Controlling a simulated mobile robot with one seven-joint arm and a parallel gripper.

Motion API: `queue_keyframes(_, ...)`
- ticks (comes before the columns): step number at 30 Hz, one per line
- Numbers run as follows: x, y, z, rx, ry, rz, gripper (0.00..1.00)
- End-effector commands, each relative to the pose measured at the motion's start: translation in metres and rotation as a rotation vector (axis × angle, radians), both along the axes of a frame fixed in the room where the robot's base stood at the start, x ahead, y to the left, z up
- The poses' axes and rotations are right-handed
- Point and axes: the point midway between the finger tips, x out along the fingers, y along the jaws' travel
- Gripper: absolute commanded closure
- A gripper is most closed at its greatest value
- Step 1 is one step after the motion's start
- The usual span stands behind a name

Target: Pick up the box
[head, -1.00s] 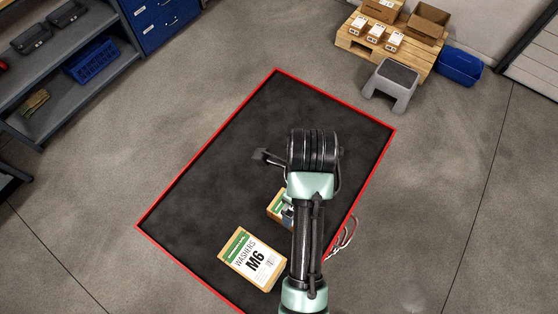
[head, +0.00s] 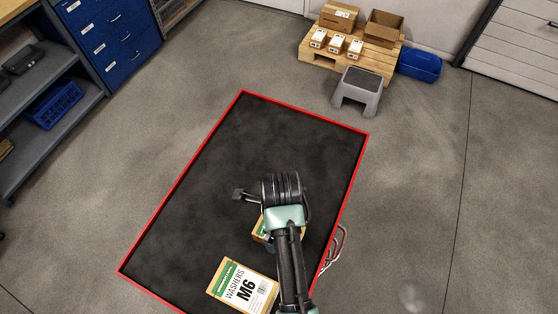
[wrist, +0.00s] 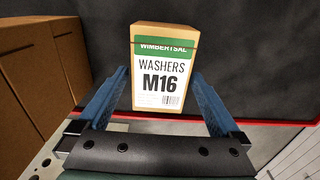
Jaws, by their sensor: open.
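A cardboard box labelled WASHERS M16 with a green band (wrist: 163,50) stands upright in the wrist view. My gripper (wrist: 160,78) is open, with one blue finger on each side of this box. Narrow gaps show beside the box; I cannot tell how deep it sits between the fingers. In the head view a box with a green band (head: 259,229) is partly hidden under my arm, and its label is not readable. A second box, labelled WASHERS M6 (head: 243,288), lies nearer on the dark mat (head: 215,190).
Plain brown cardboard (wrist: 25,75) stands close to the left finger. Cables (head: 335,246) lie at the mat's right edge. A grey step stool (head: 357,90), a pallet with boxes (head: 370,62) and a blue bin (head: 419,64) stand at the back. The mat's far part is clear.

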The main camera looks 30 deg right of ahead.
Motion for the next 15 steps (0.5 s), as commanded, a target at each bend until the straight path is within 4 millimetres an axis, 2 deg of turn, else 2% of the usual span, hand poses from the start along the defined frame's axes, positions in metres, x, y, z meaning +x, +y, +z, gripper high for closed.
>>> queue_keyframes(7,0.001,0.002,-0.029,0.001,0.003,0.000,0.00)
queue_keyframes(15,0.002,0.001,-0.036,0.000,0.000,0.000,0.00)
